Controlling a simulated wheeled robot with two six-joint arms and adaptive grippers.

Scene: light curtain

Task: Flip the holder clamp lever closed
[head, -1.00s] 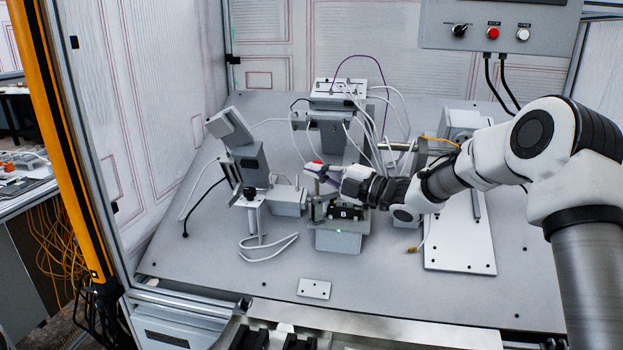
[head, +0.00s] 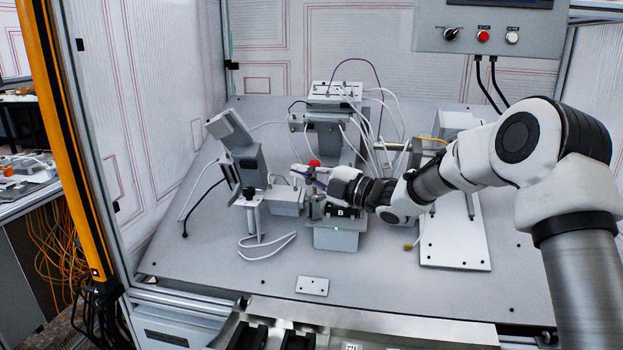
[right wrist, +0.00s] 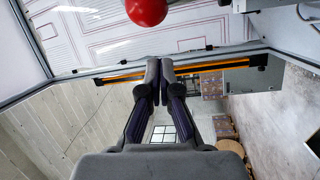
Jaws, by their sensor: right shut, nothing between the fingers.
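The clamp lever shows by its red ball knob (head: 313,163), which stands just above and behind my right gripper (head: 298,172) in the head view. In the right wrist view the red knob (right wrist: 146,11) is at the top, beyond the closed fingertips (right wrist: 159,68), with a visible gap between them. My right gripper is shut with nothing between its fingers. The holder (head: 336,235) is a grey block with a black part on top and a small green light. My gripper and wrist hide much of the lever and the upper holder. My left gripper is not in view.
A grey tilted device on a post (head: 240,150) stands left of the holder. A cabled fixture (head: 330,105) stands behind it, and a white plate (head: 455,235) with a column stands right. The front of the grey table (head: 240,285) is mostly clear.

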